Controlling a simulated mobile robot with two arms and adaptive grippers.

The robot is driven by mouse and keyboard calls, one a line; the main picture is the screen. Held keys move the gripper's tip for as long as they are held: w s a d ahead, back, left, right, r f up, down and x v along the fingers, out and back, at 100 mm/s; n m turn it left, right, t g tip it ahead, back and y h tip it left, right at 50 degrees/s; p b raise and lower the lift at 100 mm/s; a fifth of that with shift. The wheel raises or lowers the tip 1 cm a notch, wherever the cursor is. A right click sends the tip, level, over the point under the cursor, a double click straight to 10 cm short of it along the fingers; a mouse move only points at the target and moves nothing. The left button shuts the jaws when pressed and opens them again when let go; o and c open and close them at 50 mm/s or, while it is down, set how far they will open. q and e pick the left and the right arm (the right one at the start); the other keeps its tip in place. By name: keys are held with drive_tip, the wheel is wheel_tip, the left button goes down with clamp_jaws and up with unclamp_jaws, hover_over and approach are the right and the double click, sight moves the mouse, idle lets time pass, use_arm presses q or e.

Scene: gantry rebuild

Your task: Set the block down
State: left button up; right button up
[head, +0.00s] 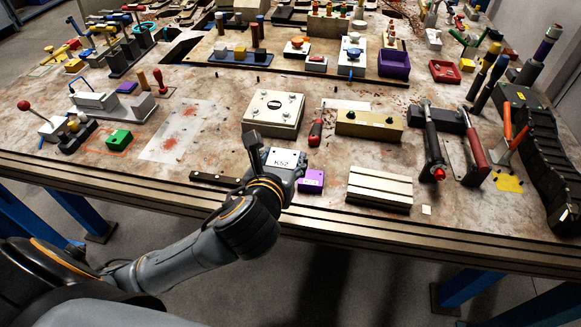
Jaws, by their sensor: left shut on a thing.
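My left gripper (276,150) is over the front part of the table, its fingers pointing away from me. It is shut on a pale block marked K52 (284,158), which shows between its dark fingers. Whether the block touches the table is hidden. A small purple block (311,181) lies just right of the gripper, near the front edge. My right gripper is not in view.
A ribbed pale block (379,188) stands at the front. A light sheet (178,132) at left is mostly clear.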

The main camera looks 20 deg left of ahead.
use_arm(q)
drive_tip(key=w+a+f, duration=0.2)
drive_tip(key=a, duration=0.1)
drive_tip(key=w+a+f+b, duration=0.1)
drive_tip(key=w+a+f, duration=0.1)
drive_tip(key=a+f, duration=0.1)
drive_tip(key=w+a+f, duration=0.1)
drive_tip(key=a+f, duration=0.2)
drive_tip(key=shift+w+a, duration=0.4)
drive_tip(key=shift+w+a+f+b, duration=0.3)
drive_tip(key=shift+f, duration=0.1)
drive_tip(key=f, duration=0.3)
drive_tip(key=shift+w+a+f+b, duration=0.2)
drive_tip(key=shift+a+b, duration=0.1)
drive_tip(key=shift+a, duration=0.1)
drive_tip(key=shift+f, duration=0.25)
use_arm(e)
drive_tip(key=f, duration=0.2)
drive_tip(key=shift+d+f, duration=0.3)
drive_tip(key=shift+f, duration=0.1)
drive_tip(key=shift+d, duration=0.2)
use_arm(q)
drive_tip(key=o, duration=1.2)
drive_tip(key=shift+f, duration=0.15)
drive_tip(key=shift+o, duration=0.2)
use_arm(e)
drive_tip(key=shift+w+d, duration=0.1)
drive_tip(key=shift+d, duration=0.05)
